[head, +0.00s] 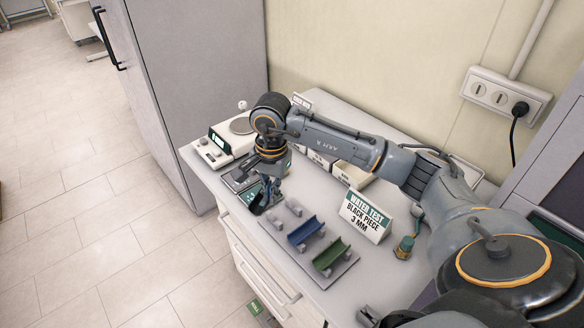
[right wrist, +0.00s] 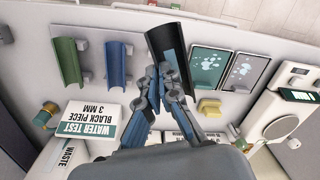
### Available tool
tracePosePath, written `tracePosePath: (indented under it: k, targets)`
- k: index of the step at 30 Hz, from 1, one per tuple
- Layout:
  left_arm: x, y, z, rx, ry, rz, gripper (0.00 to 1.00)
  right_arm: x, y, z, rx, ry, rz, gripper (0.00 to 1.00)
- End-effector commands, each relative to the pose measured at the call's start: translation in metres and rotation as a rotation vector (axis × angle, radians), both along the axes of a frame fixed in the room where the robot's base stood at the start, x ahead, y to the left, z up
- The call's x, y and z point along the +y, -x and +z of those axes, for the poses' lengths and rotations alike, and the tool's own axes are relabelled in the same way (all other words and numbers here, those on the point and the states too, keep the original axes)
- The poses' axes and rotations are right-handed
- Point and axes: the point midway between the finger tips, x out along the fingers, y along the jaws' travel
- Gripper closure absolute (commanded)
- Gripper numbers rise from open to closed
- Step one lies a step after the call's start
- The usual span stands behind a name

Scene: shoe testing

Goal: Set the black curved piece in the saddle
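The black curved piece (right wrist: 168,45) is a dark trough with a blue-grey patch inside, tilted in the right wrist view. My right gripper (right wrist: 164,78) is closed on its near end. In the head view the right gripper (head: 262,198) holds the dark piece just left of the grey rack (head: 336,275). The rack carries a blue trough (head: 305,231) and a green trough (head: 331,254) on saddles. The empty saddle (head: 279,222) is the leftmost, with two grey posts. My left gripper cannot be made out.
A sign (head: 366,217) reading "WATER TEST BLACK PIECE 3 MM" stands behind the rack, with a small jar (head: 404,247) to its right. Two flat panels with droplets (right wrist: 208,66) lie beside the gripper. A yellow block (right wrist: 209,107) and a scale (right wrist: 280,127) are also near.

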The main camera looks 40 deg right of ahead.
Motion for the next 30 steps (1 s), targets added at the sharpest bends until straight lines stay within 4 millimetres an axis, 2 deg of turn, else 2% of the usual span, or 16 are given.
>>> tracePosePath:
  k: [1, 3, 8, 24, 30]
  targets:
    - [0.006, 0.004, 0.014, 0.007, -0.008, 0.001, 0.41, -0.014, 0.000, 0.002, 0.011, 0.002, -0.124, 1.00]
    - [0.010, 0.009, 0.020, 0.014, -0.013, 0.002, 0.41, -0.031, -0.002, -0.003, 0.012, 0.006, -0.267, 1.00]
    - [0.014, 0.015, 0.024, 0.024, -0.018, 0.006, 0.41, -0.050, -0.003, -0.010, 0.011, 0.015, -0.431, 1.00]
    - [0.011, 0.007, 0.026, 0.011, -0.015, -0.001, 0.41, -0.048, -0.006, -0.009, 0.063, 0.030, -0.440, 1.00]
    - [0.008, 0.006, 0.009, 0.009, -0.010, -0.002, 0.41, -0.049, -0.005, -0.029, 0.066, 0.033, -0.439, 1.00]
